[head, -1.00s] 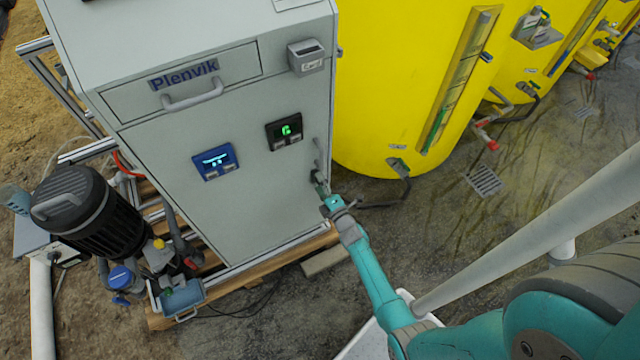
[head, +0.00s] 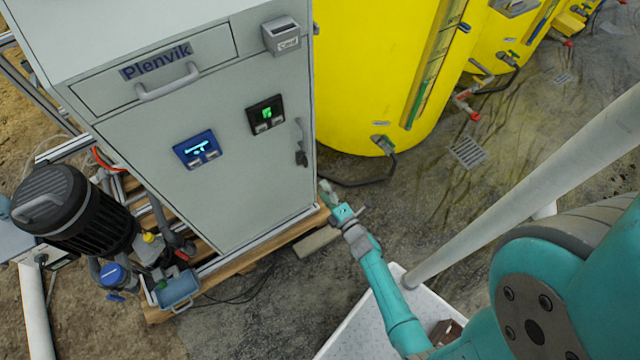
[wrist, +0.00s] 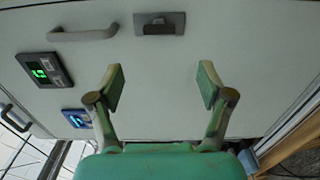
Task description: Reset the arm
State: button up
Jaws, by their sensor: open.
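My gripper (wrist: 157,88) is open and empty in the wrist view, its two green fingers spread apart before the grey cabinet face. In the head view my gripper (head: 328,190) is small, just right of the lower right corner of the cabinet (head: 240,190). My teal arm reaches up to it from the lower right. The cabinet door is closed, with a door handle (head: 300,140) and a dark piece at the handle's lower end. In the wrist view a handle (wrist: 82,34) shows at upper left and a dark latch-like part (wrist: 158,27) at top centre.
Yellow tanks (head: 370,70) stand behind on the right, with a hose on the wet floor. A black pump (head: 75,215) and piping sit left of the cabinet on a wooden pallet (head: 240,262). A white tray (head: 350,335) lies beneath my arm. A floor drain (head: 467,152) is at right.

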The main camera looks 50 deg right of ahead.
jog(key=shift+s+a, duration=0.1)
dwell(0.6)
jog(key=s+a+r+m+g+y, duration=0.1)
jog(key=s+a+r+m, duration=0.35)
jog(key=s+a, duration=0.3)
jog(key=s+a+r+m+y, duration=0.1)
jog(key=s+a+r+m, duration=0.2)
jog(key=s+a+r, duration=0.35)
jog(key=s+a+r+m+y, duration=0.1)
jog(key=s+a+r+m, duration=0.1)
jog(key=s+r, duration=0.5)
jog(key=s+a+r+m+g+y, duration=0.1)
jog(key=s+r+m, duration=0.4)
jog(key=r, duration=0.5)
jog(key=s+a+y, duration=0.1)
jog(key=a, duration=0.1)
jog(key=shift+s+a+r+g, duration=0.3)
jog(key=shift+s, duration=0.1)
jog(key=shift+m, duration=0.25)
